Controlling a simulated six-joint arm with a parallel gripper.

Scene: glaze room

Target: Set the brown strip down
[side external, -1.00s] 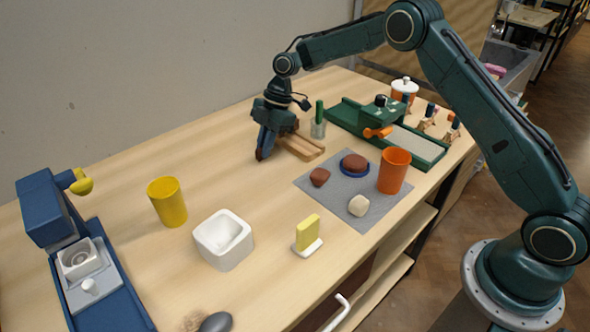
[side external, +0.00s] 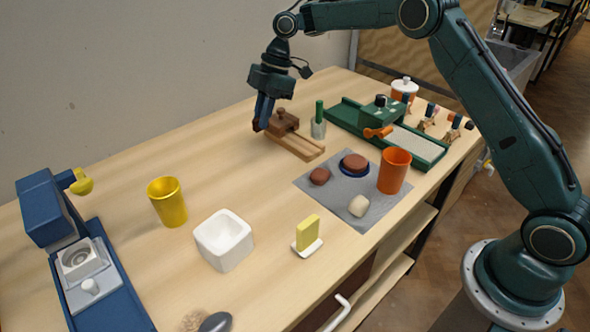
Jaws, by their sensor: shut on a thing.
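My gripper (side external: 262,120) is above the table at the back, just left of a wooden rail with a brown block. Its jaws are shut on the brown strip (side external: 256,125). Only a small dark end of the strip shows at the fingertips, and the fingers hide the rest. The strip seems to be held a little above the tabletop, but I cannot tell how large the gap is.
The wooden rail (side external: 304,150) and its brown block (side external: 283,122) stand close on the right, beside a glass with a green stick (side external: 319,125). A grey mat (side external: 338,200) holds lumps and an orange cup (side external: 394,171). The tabletop between the yellow cup (side external: 168,203) and the rail is clear.

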